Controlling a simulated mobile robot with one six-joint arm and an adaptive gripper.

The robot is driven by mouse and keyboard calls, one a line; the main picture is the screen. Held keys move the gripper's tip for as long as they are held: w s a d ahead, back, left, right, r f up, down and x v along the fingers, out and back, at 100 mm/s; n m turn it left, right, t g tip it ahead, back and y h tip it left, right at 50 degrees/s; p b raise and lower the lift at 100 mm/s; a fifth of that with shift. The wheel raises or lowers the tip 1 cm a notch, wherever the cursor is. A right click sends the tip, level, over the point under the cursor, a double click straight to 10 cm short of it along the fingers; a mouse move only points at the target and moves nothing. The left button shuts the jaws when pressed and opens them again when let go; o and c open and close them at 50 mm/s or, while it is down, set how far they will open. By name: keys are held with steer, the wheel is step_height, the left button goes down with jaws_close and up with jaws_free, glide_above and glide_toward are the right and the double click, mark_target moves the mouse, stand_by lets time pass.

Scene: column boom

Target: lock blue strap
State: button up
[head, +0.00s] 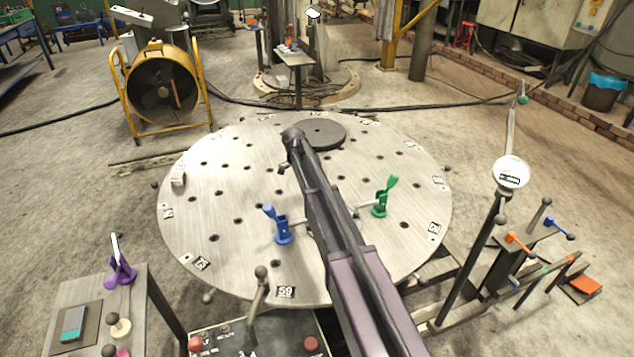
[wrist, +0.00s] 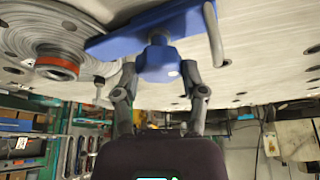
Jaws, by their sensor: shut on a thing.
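In the wrist view a blue strap (wrist: 150,35) runs as a flat bar under a pale surface, with a rounded blue knob (wrist: 158,62) below it. My gripper (wrist: 158,74) has one finger on each side of the knob and is shut on it. A pale curved rod stands at the bar's right end. In the head view a blue lever fitting (head: 281,228) is on the round perforated table (head: 225,190), left of my arm. I cannot tell whether this fitting is the gripped part.
A green lever fitting (head: 382,200) stands right of my arm. A dark disc (head: 317,133) lies at the table's back. A small table with a purple fitting (head: 119,272) is at front left, a round gauge (head: 509,173) at right. A yellow-framed fan (head: 161,84) stands behind.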

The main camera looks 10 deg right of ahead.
steer(key=shift+s, duration=0.1)
stand_by(0.4)
steer(key=o, duration=0.9)
